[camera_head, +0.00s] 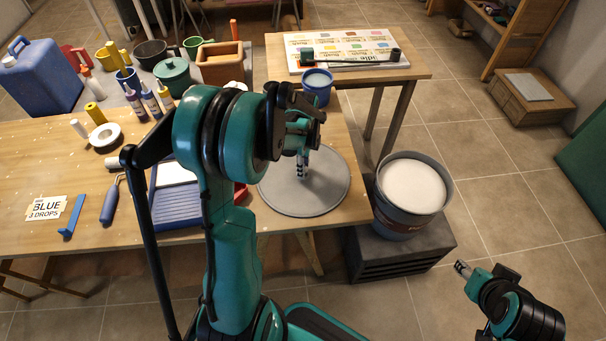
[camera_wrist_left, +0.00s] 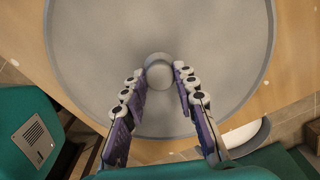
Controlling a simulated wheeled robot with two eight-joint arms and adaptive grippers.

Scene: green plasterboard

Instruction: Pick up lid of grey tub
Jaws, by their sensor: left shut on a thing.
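The grey round lid (camera_head: 325,185) is at the right end of the wooden table, flat or nearly so; I cannot tell whether it is touching the tabletop. It fills much of the left wrist view (camera_wrist_left: 90,60). My left gripper (camera_head: 302,172) is above its middle, pointing down. In the left wrist view its fingers (camera_wrist_left: 159,74) are shut on the lid's small round knob (camera_wrist_left: 158,64). The grey tub (camera_head: 398,217) stands uncovered to the right, with white contents up near its rim. My right gripper (camera_head: 462,268) is empty at the lower right, away from the tub.
The tub stands on a dark crate (camera_head: 420,250) beside the wooden table (camera_head: 350,207). A blue paint tray (camera_head: 175,205) lies left of my left arm. A blue cup (camera_head: 318,88) stands behind the lid. A side table (camera_head: 430,72) is behind.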

